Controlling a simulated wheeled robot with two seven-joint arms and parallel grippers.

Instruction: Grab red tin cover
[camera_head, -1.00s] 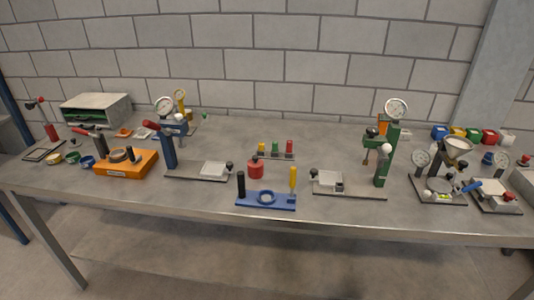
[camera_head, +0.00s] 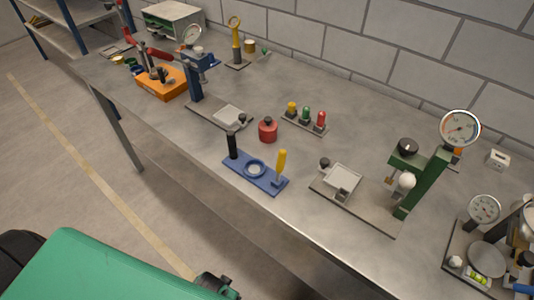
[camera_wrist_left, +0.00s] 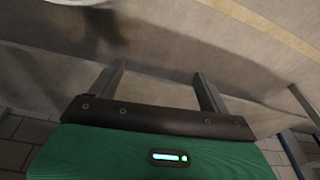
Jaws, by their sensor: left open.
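A small red tin (camera_head: 268,131) stands upright near the middle of the bench in the head view. Its red cover carries a dark knob (camera_head: 268,121) on top and appears seated on it. My left gripper (camera_wrist_left: 160,82) shows in the left wrist view with its two dark fingers apart and nothing between them. The tin is not recognisable in that view. In the head view only a green part of my arm shows at the lower left, well away from the tin. My right gripper is not in view.
A blue fixture (camera_head: 237,168) with black and yellow handles stands in front of the tin. A rack with yellow, green and red pieces (camera_head: 305,117) is behind it. A blue press (camera_head: 194,86) stands left, a green gauge stand (camera_head: 420,180) right. Bench surface around the tin is clear.

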